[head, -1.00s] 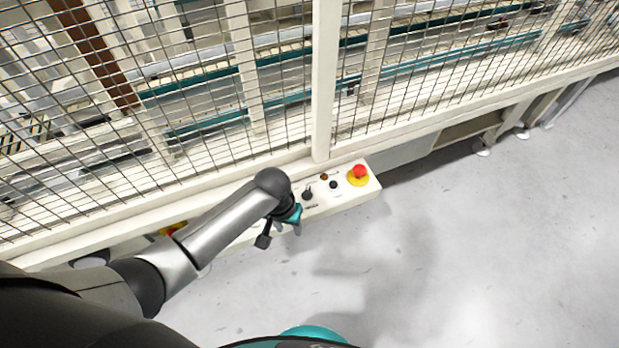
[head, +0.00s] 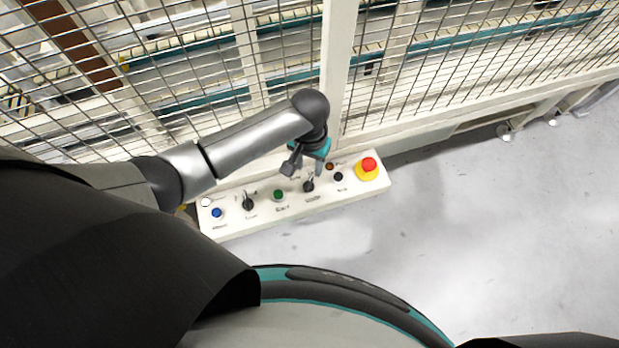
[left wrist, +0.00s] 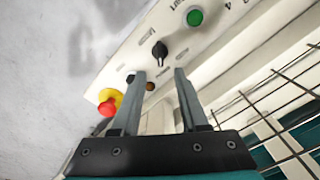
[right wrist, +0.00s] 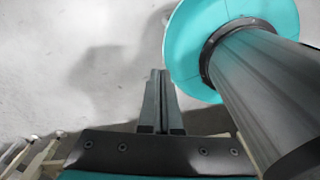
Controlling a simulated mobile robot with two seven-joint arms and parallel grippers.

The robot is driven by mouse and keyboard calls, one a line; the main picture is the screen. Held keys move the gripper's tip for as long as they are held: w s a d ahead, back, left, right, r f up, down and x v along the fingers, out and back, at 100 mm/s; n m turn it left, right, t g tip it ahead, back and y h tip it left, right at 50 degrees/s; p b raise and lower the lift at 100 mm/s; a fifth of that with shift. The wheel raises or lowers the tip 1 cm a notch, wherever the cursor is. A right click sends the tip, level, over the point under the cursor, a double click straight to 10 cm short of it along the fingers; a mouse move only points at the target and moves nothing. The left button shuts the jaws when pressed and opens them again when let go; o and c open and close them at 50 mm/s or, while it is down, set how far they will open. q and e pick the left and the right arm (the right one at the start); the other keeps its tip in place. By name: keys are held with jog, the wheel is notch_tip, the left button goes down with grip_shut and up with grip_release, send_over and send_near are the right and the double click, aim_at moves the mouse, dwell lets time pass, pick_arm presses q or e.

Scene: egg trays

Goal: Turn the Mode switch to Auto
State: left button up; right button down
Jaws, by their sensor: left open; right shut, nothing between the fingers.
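A pale control panel (head: 232,222) carries two black rotary switches, one (head: 248,204) towards the left and one (head: 309,186) right of the middle. Their labels are too small to read, so I cannot tell which is the Mode switch. My left gripper (head: 307,167) is open above the right-hand switch. In the left wrist view this switch (left wrist: 160,50) shows just beyond and between the open fingertips (left wrist: 159,75), with nothing held. I cannot tell whether a finger touches the panel. My right gripper (right wrist: 160,74) is shut and empty over the floor, away from the panel.
The panel also has a blue button (head: 217,213), a green button (head: 278,195), an amber lamp (head: 330,167), a small black button (head: 338,176) and a red emergency stop (head: 369,164) on yellow. A mesh fence (head: 450,80) rises behind. The grey floor (head: 480,230) in front is clear.

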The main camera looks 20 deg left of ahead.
aim_at(309, 181)
pick_arm(q)
notch_tip(309, 181, down, 7)
jog(key=shift+r+b, duration=0.1)
jog(key=shift+b, duration=1.05)
jog(key=shift+f, duration=0.7)
pick_arm(e)
jog(key=w+f, duration=0.2)
jog(key=f, duration=0.1)
jog(key=shift+w+a+f, duration=0.1)
jog(key=shift+a, duration=0.05)
pick_arm(q)
jog(key=shift+c, duration=0.6)
grip_shut()
pick_arm(e)
jog(key=shift+s, duration=0.3)
